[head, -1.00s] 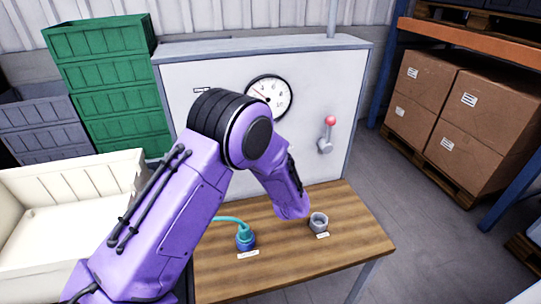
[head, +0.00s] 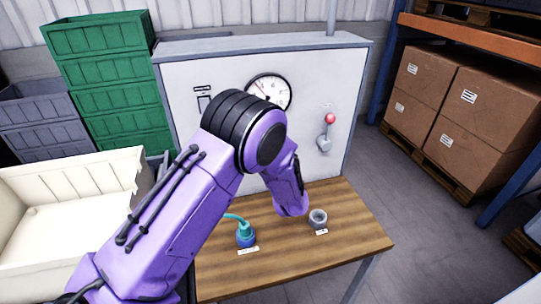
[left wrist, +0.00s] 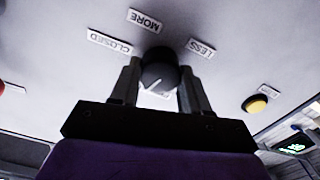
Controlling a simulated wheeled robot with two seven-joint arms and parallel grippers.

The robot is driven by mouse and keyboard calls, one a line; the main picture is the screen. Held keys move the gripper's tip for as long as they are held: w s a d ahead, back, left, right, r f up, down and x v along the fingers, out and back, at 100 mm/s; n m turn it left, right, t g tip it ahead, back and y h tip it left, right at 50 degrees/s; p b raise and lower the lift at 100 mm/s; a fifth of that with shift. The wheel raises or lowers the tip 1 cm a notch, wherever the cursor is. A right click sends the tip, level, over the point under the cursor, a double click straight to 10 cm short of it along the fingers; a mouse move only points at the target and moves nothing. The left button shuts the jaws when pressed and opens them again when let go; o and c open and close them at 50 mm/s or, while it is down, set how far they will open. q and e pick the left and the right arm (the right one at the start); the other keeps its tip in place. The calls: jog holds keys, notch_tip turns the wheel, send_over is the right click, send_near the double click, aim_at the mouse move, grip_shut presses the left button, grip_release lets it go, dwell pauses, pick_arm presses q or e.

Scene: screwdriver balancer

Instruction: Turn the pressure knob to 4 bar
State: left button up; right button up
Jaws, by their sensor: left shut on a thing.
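The dark round pressure knob (left wrist: 160,68) with a white pointer mark is on the panel in the left wrist view. Labels MORE (left wrist: 145,20), LESS (left wrist: 201,48) and CLOSED (left wrist: 109,43) are around it. My left gripper (left wrist: 159,84) is shut on the knob, one finger on each side. In the head view my purple left arm hides the knob and the gripper's fingers. The round pressure gauge (head: 273,88) on the grey cabinet (head: 220,68) is partly covered by my arm; its needle is too small to read exactly. My right gripper is not in view.
A red-knobbed lever (head: 328,130) is on the cabinet's right side. A blue-and-teal hose connector (head: 245,236) and a grey ring-shaped fitting (head: 317,217) are on the wooden table (head: 300,246). A yellow button (left wrist: 257,104) is beside the labels. A cream bin (head: 70,185) stands at left.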

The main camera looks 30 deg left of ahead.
pick_arm(q)
jog(key=o, duration=1.1)
jog(key=shift+c, duration=0.2)
jog(key=b+v, duration=0.2)
jog(key=v, duration=0.8)
jog(key=shift+s+d+b, duration=0.15)
jog(key=shift+d+b, duration=0.05)
jog(key=shift+b, duration=0.15)
